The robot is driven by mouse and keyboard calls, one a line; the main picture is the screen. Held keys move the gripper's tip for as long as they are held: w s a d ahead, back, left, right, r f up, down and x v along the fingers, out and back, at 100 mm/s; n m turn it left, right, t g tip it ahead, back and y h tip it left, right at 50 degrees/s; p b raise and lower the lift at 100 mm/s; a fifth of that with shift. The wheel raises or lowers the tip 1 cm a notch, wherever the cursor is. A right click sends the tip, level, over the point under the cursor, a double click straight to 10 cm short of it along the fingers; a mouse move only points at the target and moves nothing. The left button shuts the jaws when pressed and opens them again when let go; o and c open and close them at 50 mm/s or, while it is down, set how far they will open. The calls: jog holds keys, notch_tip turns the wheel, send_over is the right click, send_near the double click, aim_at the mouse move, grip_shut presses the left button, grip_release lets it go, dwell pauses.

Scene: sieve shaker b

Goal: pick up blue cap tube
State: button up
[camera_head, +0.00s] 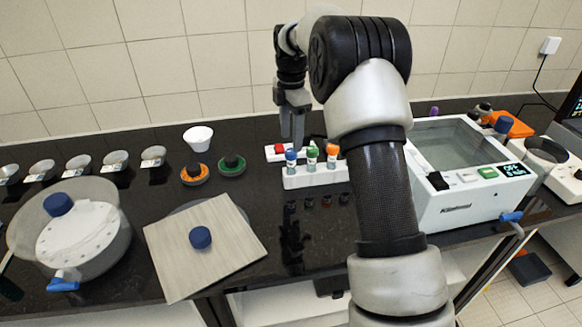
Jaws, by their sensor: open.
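The blue cap tube (291,158) stands upright in a small white rack (326,178) on the dark counter. It is the leftmost tube in the rack, with a green-capped tube (312,157) and an orange-capped tube (332,155) to its right. My gripper (293,139) points down with its jaws open and empty, just above or behind the blue cap in the picture. The distance between the fingertips and the cap is hard to judge from this view.
A white water bath (457,202) stands right of my arm. A white piece with a red block (279,149) lies behind the rack.

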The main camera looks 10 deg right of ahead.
aim_at(291, 161)
notch_tip(291, 161, down, 4)
jog(key=shift+r, duration=0.15)
jog(key=shift+s+a+f, duration=0.1)
jog(key=shift+s+f, duration=0.05)
jog(key=shift+f, duration=1.25)
jog(key=shift+s+a+f, duration=0.1)
jog(key=shift+s+f, duration=0.05)
jog(key=shift+f, duration=1.2)
jog(key=c, duration=1.2)
jog(key=shift+r, duration=0.1)
